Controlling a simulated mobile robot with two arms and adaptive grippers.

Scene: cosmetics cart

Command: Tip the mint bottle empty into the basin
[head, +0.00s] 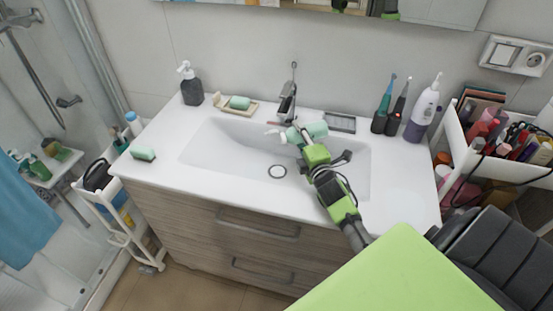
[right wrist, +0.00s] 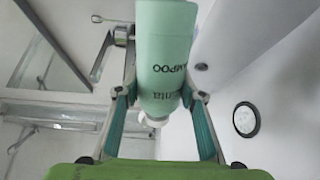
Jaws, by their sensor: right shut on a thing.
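The drain (head: 277,171) lies below and left of the gripper and also shows in the right wrist view (right wrist: 246,119). No liquid is visible. My left gripper is not in view.
The faucet (head: 288,98) stands close behind the bottle. A dark pump bottle (head: 191,88), soap dish (head: 238,106), toothbrushes (head: 383,105) and a white-purple bottle (head: 423,112) line the counter's back. A mint block (head: 143,154) lies at left. A filled cart (head: 500,140) stands right.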

